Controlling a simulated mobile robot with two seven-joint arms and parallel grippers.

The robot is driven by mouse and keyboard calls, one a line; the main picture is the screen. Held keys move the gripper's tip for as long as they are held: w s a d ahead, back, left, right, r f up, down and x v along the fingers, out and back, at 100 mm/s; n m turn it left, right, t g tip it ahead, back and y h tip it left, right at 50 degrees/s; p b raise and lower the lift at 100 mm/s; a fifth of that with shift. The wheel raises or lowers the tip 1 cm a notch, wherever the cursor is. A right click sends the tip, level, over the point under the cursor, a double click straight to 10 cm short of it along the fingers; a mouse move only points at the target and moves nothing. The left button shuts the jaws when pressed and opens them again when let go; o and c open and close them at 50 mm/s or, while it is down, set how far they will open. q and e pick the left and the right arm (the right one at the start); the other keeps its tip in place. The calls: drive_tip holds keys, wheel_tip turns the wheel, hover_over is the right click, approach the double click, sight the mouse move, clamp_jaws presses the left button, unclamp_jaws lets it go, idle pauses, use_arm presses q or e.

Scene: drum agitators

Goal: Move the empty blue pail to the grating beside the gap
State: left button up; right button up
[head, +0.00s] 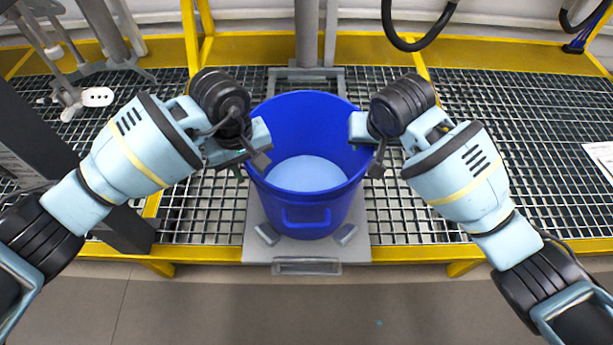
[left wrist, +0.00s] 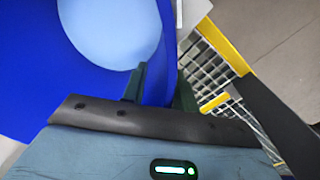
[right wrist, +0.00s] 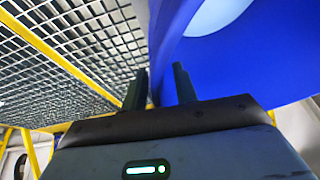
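The blue pail (head: 312,215) stands upright on a grey plate (head: 350,254) set among the grating. Its inside shows a pale blue round bottom and nothing else. My left gripper (head: 250,166) is at the pail's left rim, fingers apart, one inside and one outside the wall. In the left wrist view the pail wall (left wrist: 162,50) passes between the fingers. My right gripper (head: 383,162) is at the right rim. In the right wrist view its fingers are apart with the pail wall (right wrist: 166,50) between them. Contact with the wall is not clear.
Metal grating (head: 500,110) lies on both sides, framed by yellow beams (head: 480,48). A grey post (head: 307,30) stands behind the pail. Dark equipment (head: 125,232) is at left. A black hose hangs at the back.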

use_arm(q)
clamp_jaws()
use_arm(e)
clamp_jaws()
idle(0.9)
use_arm(q)
drive_tip(key=shift+w+r, duration=0.15)
drive_tip(key=shift+r, duration=0.1)
use_arm(e)
drive_tip(key=shift+w+r, duration=0.1)
drive_tip(key=shift+r, duration=0.1)
